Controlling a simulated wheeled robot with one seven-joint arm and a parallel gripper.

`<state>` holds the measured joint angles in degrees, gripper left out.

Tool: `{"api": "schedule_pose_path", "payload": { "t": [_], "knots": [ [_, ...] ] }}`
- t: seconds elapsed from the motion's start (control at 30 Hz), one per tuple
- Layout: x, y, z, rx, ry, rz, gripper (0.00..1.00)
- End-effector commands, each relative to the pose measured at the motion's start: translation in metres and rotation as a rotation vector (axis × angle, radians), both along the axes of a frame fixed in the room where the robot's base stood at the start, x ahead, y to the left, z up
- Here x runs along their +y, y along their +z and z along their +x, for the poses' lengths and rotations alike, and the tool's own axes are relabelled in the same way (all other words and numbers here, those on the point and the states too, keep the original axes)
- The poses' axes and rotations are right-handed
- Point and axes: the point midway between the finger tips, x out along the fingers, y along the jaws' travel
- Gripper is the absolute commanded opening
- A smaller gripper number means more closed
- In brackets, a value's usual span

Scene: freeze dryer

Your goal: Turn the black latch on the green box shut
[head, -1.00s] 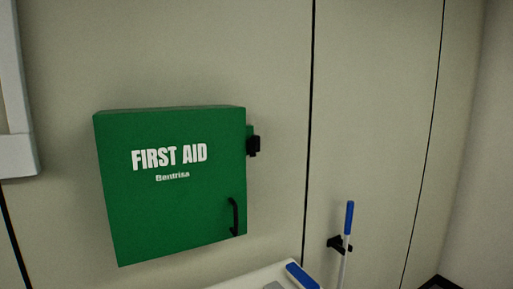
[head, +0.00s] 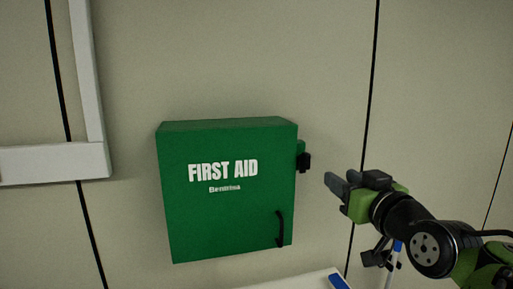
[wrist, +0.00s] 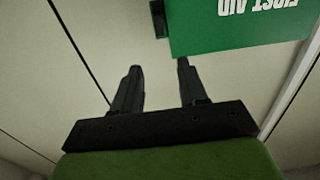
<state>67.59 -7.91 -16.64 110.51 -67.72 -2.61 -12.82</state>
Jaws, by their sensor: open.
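The green first aid box (head: 225,225) hangs on the wall in the head view, its door closed flush as far as I can see. The black latch (head: 304,162) sits on a small green tab at its upper right side and points downward. My gripper (head: 336,182) is right of the latch and slightly lower, apart from it, fingers toward the box. In the wrist view, my gripper (wrist: 159,66) is open and empty. The box (wrist: 230,35) appears upside down there, with a dark piece (wrist: 158,18), apparently the latch, beside its edge ahead of the fingers.
A black curved handle (head: 280,229) stands out from the box door's lower right. A white surface (head: 300,281) lies below the box. A blue-handled tool (head: 397,247) in a black wall clip is partly behind my arm. A pale frame (head: 55,163) is at left.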

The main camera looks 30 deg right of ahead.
Motion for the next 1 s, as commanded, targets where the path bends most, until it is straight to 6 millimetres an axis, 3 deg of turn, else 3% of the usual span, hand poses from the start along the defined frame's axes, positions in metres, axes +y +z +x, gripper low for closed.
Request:
{"api": "schedule_pose_path", "payload": {
  "t": [0.17,0.5,0.7,1.0],
  "knots": [
    [-0.006,0.002,0.018,-0.005,0.002,-0.001,0.43],
    [-0.03,0.003,0.101,-0.002,0.004,0.001,0.43],
    [-0.041,0.003,0.139,-0.004,0.001,0.0,0.43],
    [-0.045,0.0,0.15,-0.004,-0.001,-0.001,0.43]
  ]
}}
